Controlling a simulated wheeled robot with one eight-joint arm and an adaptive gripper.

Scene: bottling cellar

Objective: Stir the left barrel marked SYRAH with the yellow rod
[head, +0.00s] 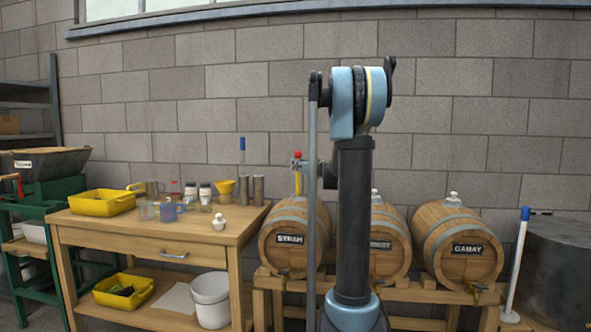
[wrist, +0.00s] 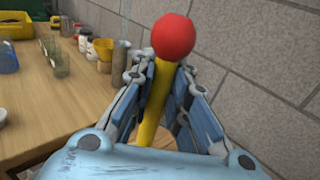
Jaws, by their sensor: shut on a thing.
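The yellow rod (head: 299,184) with a red ball on top stands about upright over the left barrel marked SYRAH (head: 285,256). My gripper (head: 304,166) is shut on the rod just below the ball. In the wrist view the red ball (wrist: 173,37) and the rod (wrist: 154,108) show between the blue fingers of my gripper (wrist: 160,86). The rod's lower end is hidden, and I cannot tell how deep it reaches into the barrel. A white bung (head: 219,223) sits on the wooden table; none shows on the SYRAH barrel.
Two more barrels, the middle one (head: 388,258) and GAMAY (head: 457,262), carry white bungs. The table (head: 90,222) at left holds jars, jugs, cylinders and a yellow tray (head: 103,206). A block wall is close behind. A blue-topped white pole (head: 517,262) stands right.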

